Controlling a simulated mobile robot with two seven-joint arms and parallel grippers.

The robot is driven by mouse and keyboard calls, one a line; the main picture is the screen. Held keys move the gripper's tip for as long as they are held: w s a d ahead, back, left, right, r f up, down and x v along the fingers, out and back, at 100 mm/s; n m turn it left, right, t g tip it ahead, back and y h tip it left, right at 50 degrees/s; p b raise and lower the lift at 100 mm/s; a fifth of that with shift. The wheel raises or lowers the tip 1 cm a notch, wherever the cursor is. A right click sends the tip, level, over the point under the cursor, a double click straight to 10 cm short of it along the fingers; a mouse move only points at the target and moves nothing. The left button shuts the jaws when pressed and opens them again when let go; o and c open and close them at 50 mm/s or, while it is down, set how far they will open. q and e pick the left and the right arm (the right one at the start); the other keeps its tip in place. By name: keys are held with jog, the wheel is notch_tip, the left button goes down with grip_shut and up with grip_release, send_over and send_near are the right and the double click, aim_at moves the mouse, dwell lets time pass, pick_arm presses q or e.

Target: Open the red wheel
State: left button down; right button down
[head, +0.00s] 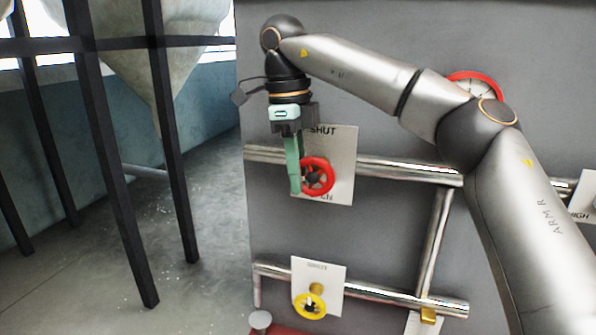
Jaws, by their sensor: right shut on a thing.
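The red wheel (326,163) is mounted on a pipe on the grey panel, in front of a white plate (343,143) lettered "SHUT" at the top. Lettering at the plate's bottom is partly covered and seems to end in "EN". My right gripper (297,186) reaches down from above, its green fingers shut on the left part of the red wheel's rim. The fingers hide that part of the rim. My left gripper is not in view.
A red-rimmed gauge (474,84) is partly behind my right arm. Dark posts (107,150) stand at left; floor between is open.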

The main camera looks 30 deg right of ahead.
jog(key=shift+f+g+h, duration=0.2)
jog(key=shift+g+h, duration=0.5)
jog(key=shift+g, duration=0.1)
jog(key=shift+f+g+h, duration=0.2)
jog(key=shift+g+h, duration=0.1)
jog(key=shift+g, duration=0.1)
jog(key=c, duration=0.8)
grip_release()
jog(key=shift+c, duration=0.2)
